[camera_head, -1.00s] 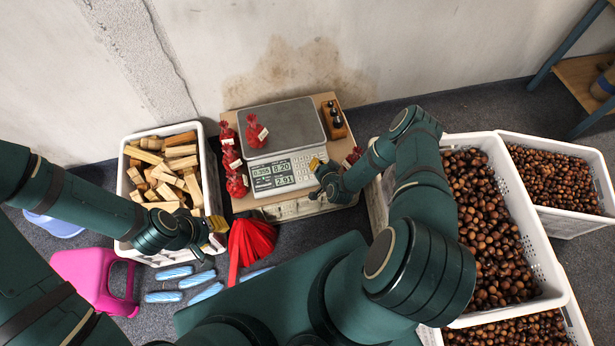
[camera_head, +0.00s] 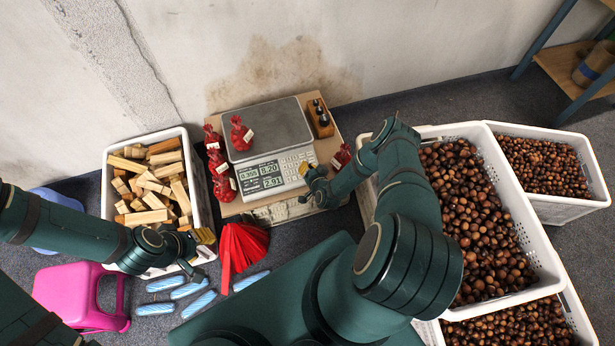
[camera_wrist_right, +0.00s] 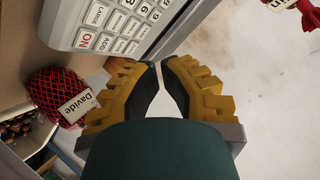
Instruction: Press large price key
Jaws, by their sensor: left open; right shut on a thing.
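The price scale (camera_head: 266,130) stands on a board by the wall, with a steel plate, a lit display (camera_head: 262,177) and a white keypad (camera_head: 300,165). In the right wrist view the keypad (camera_wrist_right: 112,28) is at upper left, with the LARGE key (camera_wrist_right: 97,14) near the top edge beside SMALL, ADD and ON keys. My right gripper (camera_head: 308,170) is at the keypad's right edge. In the wrist view its yellow fingertips (camera_wrist_right: 160,62) are nearly together, below and right of the keys; no held thing shows. My left gripper (camera_head: 203,250) is open at the wood crate's front right corner.
One red net bag (camera_head: 240,134) sits on the scale plate; several more stand left of it. Another bag (camera_head: 341,157), labelled Davide in the wrist view, lies right of the scale. A wood crate (camera_head: 107,205) stands left, chestnut crates (camera_head: 535,262) right. Red nets (camera_head: 240,245) lie in front.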

